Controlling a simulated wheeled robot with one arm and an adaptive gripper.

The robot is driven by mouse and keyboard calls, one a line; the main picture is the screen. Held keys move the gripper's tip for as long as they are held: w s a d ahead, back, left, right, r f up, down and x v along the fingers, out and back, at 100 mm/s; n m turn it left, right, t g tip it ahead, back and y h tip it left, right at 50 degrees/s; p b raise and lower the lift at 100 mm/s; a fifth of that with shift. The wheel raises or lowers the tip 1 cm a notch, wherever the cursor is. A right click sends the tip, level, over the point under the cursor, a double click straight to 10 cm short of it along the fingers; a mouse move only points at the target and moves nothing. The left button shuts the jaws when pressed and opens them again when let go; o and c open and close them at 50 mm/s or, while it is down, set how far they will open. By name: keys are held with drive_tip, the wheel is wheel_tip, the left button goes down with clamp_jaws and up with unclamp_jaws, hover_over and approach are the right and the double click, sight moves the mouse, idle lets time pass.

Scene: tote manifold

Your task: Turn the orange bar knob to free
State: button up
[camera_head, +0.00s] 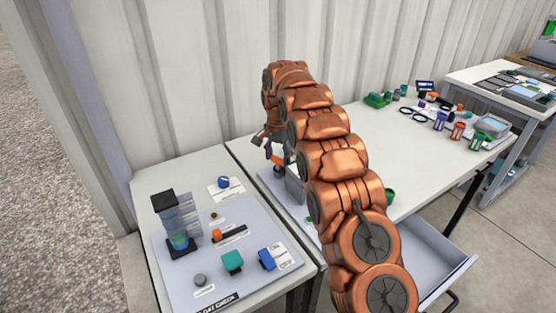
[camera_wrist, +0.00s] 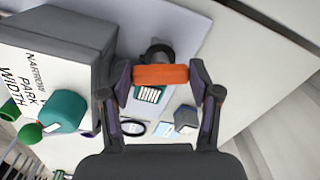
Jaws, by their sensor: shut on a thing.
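The orange bar knob (camera_wrist: 160,75) lies crosswise between my fingertips in the wrist view, in front of a dark round part (camera_wrist: 157,54). My gripper (camera_wrist: 161,82) is shut on it, one finger at each end of the bar. In the head view a bit of orange (camera_head: 277,159) shows below my gripper (camera_head: 270,146), beside a grey box (camera_head: 295,186). The box also fills the left of the wrist view (camera_wrist: 75,32); its white face carries the words NARROW, PARK and WIDTH. No marking for free is readable.
A teal knob (camera_wrist: 63,110) and a green ball (camera_wrist: 29,133) stand out from the box's face. A board (camera_head: 180,285) with several coloured parts lies on the left table. An open drawer (camera_head: 436,262) is at right. My arm hides much of the middle table.

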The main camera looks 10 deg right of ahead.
sight(277, 159)
drive_tip(key=shift+w+a+m+b, duration=0.1)
drive_tip(key=shift+m+b, duration=0.35)
drive_tip(key=shift+m, duration=1.55)
drive_tip(key=o, duration=1.1)
drive_tip(key=shift+o, duration=0.2)
drive_tip(key=shift+r, duration=3.75)
